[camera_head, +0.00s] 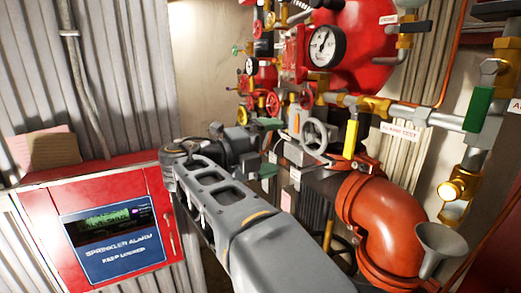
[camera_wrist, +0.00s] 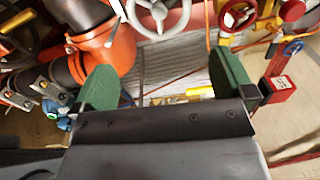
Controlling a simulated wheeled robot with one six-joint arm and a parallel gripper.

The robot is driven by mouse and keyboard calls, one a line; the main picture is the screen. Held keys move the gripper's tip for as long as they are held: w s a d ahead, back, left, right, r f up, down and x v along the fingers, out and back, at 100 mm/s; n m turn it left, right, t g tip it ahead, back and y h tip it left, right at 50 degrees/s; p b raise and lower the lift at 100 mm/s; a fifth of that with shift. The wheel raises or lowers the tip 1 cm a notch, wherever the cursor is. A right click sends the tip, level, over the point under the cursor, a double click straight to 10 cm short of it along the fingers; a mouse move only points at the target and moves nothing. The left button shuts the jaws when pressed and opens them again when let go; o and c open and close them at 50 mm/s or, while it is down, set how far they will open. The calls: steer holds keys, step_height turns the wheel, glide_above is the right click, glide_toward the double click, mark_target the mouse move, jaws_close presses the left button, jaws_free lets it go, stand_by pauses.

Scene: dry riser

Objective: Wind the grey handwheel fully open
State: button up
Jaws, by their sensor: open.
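The grey handwheel (camera_head: 306,142) is a spoked ring in the middle of the pipework in the head view, just right of my gripper. It also shows at the top edge of the wrist view (camera_wrist: 158,34), where its upper part is cut off. My gripper (camera_head: 268,147) has two green finger pads, spread wide apart in the wrist view (camera_wrist: 165,85). The space between the pads is empty. The wheel lies beyond the fingertips, apart from them. How far the valve is turned cannot be told.
Red handwheels (camera_head: 275,103) sit left of and above the grey one. A large orange pipe elbow (camera_head: 387,215) and a grey funnel (camera_head: 440,240) stand at right. A yellow lever (camera_head: 351,138) is close to the wheel. A red sprinkler alarm cabinet (camera_head: 95,190) stands at left.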

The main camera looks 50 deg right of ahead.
steer(key=shift+v, duration=1.2)
steer(key=m+g+h+b, duration=0.35)
steer(key=m+b, duration=0.75)
steer(key=m, duration=1)
glide_toward(311, 135)
steer(key=p+x, duration=0.4)
steer(key=x, duration=0.5)
steer(key=shift+s, duration=0.1)
